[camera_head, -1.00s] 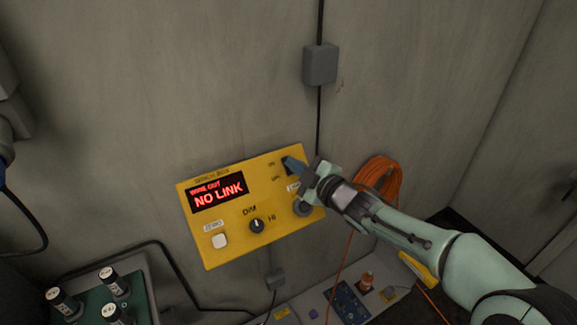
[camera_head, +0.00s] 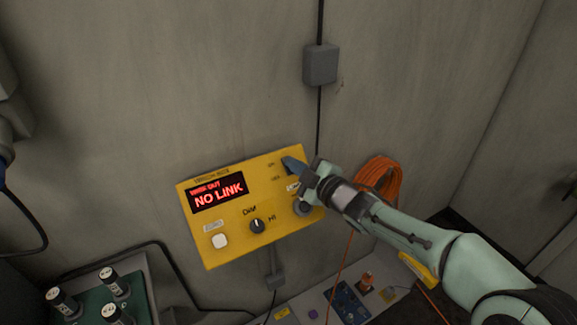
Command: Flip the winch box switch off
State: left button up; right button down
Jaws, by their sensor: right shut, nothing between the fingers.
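The yellow winch box (camera_head: 236,250) is fixed on the grey wall, slightly tilted in view. Its display (camera_head: 217,192) reads "WIRE OUT NO LINK" in red. A white button (camera_head: 220,241) and a black dial (camera_head: 257,226) are on its lower face. My right gripper (camera_head: 291,164) is shut and empty, its tips at the box's upper right, over the switch area. The switch is mostly hidden behind the fingers, so its position and any touch cannot be told. A round grey part (camera_head: 302,208) sits just below the gripper. My left gripper is not in view.
Orange cable (camera_head: 380,178) hangs coiled right of the box, behind my right arm. A grey junction box (camera_head: 320,64) is on the wall above. Below stand a green board with dark cylinders (camera_head: 115,284) and a grey surface with small parts (camera_head: 310,300).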

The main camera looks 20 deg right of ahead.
jog(key=shift+f, duration=0.1)
dwell(0.3)
jog(key=shift+w+f+b, duration=0.25)
jog(key=shift+f+b, duration=0.05)
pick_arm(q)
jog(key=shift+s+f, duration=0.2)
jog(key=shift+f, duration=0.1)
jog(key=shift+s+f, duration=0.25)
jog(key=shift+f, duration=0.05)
pick_arm(e)
jog(key=shift+f, duration=0.5)
dwell(0.4)
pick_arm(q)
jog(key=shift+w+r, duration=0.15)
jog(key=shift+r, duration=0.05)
pick_arm(e)
jog(key=shift+r, duration=0.25)
jog(key=shift+s+r, duration=0.2)
jog(key=shift+r, duration=0.3)
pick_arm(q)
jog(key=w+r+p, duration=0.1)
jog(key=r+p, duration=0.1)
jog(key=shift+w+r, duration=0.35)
pick_arm(e)
jog(key=s+r, duration=0.2)
jog(key=r, duration=0.1)
jog(key=shift+s+d+r, duration=0.15)
jog(key=shift+s+d, duration=0.05)
jog(key=shift+s, duration=0.1)
